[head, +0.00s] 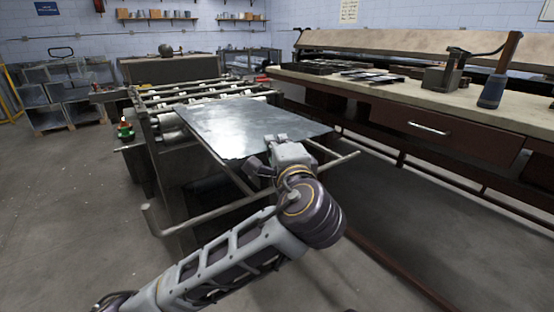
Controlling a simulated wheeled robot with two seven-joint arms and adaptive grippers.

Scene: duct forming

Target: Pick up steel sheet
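The steel sheet (240,125) is a flat, shiny grey panel. It lies on the roller machine (165,120) in the middle of the head view, its near edge towards me. My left gripper (270,152) is at the near right edge of the sheet, and its fingers overlap that edge in the picture. The gripper's own body hides the fingertips, so I cannot tell whether they touch or grip the sheet. My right gripper is not in view.
A long workbench (450,108) with a drawer stands at the right, holding metal pieces (370,75) and a dark blue-handled tool (492,90). A bar (210,213) sticks out from the machine's front. Stacked metal ducts (65,90) stand back left. The left floor is clear.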

